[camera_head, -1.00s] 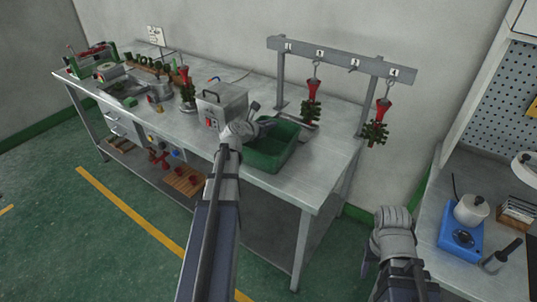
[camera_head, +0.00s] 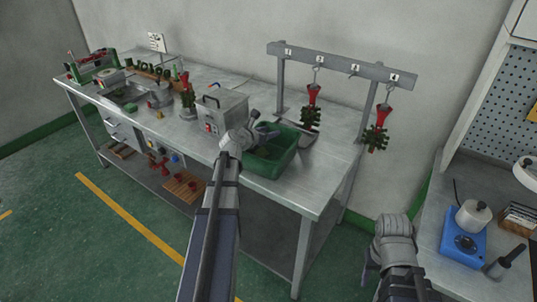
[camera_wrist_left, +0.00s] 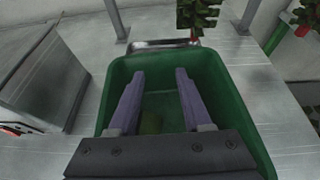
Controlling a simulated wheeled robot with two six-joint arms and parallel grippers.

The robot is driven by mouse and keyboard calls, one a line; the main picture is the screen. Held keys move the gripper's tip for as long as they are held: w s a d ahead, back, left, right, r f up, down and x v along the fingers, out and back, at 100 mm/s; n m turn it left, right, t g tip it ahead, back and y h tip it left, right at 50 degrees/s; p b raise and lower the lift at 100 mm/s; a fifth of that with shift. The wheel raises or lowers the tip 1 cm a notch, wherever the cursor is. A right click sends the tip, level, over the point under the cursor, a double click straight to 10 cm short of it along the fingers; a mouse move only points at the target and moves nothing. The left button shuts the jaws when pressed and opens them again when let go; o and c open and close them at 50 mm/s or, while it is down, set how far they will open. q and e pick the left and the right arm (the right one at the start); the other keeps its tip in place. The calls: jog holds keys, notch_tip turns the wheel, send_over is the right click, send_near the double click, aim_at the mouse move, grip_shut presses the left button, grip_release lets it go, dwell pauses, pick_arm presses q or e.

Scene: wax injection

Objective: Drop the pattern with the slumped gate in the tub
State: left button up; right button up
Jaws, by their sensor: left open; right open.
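The green tub (camera_head: 283,168) stands near the right end of the steel bench; it fills the middle of the left wrist view (camera_wrist_left: 222,95). My left gripper (camera_head: 264,134) is over the tub, its two fingers (camera_wrist_left: 160,75) apart with nothing between them. A small olive patch (camera_wrist_left: 151,122) shows low in the tub between the fingers; I cannot tell what it is. Green patterns with red tops hang from the rack, one near the middle (camera_head: 311,115) and one at the right (camera_head: 376,138). I cannot make out a slumped gate. My right gripper (camera_head: 372,262) is low at the right, its fingers mostly hidden.
A grey metal box (camera_head: 218,113) stands left of the tub. The numbered rack (camera_head: 340,63) rises behind the tub. A side counter (camera_head: 435,245) at the right holds a blue device (camera_head: 464,242).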

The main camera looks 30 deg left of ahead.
pick_arm(q)
jog(key=p+v, duration=0.3)
jog(key=v, duration=0.4)
jog(key=shift+s, duration=0.3)
jog(key=shift+r, duration=0.1)
